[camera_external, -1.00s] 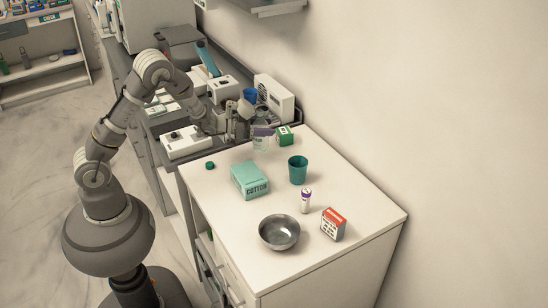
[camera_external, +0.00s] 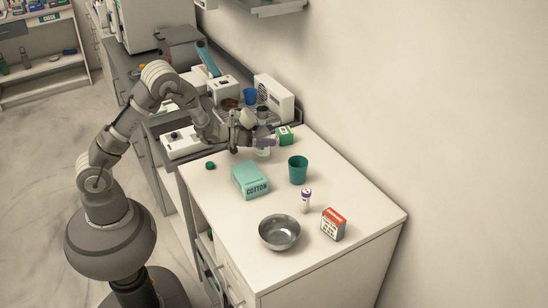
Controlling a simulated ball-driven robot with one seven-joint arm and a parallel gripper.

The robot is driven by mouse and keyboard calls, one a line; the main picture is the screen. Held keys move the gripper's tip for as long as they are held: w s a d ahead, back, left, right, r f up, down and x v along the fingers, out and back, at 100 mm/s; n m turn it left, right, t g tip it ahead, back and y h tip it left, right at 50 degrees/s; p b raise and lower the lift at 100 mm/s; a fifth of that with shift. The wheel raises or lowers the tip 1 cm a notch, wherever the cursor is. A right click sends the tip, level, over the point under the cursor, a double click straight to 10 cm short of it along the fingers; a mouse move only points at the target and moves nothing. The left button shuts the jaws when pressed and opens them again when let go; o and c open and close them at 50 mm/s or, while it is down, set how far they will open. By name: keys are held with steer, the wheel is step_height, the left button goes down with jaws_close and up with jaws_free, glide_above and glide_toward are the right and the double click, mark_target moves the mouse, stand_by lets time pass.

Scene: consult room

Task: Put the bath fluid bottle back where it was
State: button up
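A clear bottle with a purple label (camera_external: 264,143), which I take for the bath fluid bottle, stands upright near the back left of the white cabinet top (camera_external: 345,200). My gripper (camera_external: 250,138) is at the left side of the bottle, at about label height. The fingers overlap the bottle in this view and are small. I cannot tell whether they are closed on it or only beside it.
A green box (camera_external: 284,136) stands close right of the bottle. A cotton box (camera_external: 250,181), teal cup (camera_external: 298,170), small green cap (camera_external: 210,166), purple-capped vial (camera_external: 306,200), metal bowl (camera_external: 279,232) and red-white box (camera_external: 333,225) are nearer the front.

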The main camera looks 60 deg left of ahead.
steer(key=shift+s+a+r+p, duration=0.1)
steer(key=shift+r+p, duration=0.15)
steer(key=shift+p, duration=0.05)
steer(key=p+v, duration=0.2)
steer(key=v, duration=1)
steer(key=w+a+r+t+y, duration=0.1)
steer(key=w+a+r+y, duration=0.2)
steer(key=w+r, duration=0.65)
step_height(320, 180, up, 21)
steer(key=n+y, duration=0.3)
steer(key=y, duration=0.1)
steer(key=s+d+r, duration=0.3)
steer(key=s+r, duration=0.6)
steer(key=r, duration=0.2)
steer(key=s+d+r+n, duration=0.1)
steer(key=s+d+r, duration=0.2)
steer(key=s+r, duration=0.6)
step_height(320, 180, up, 3)
steer(key=shift+s+d+f+g+h, duration=0.15)
steer(key=shift+s+d+g+h, duration=0.05)
steer(key=shift+g+h, duration=0.1)
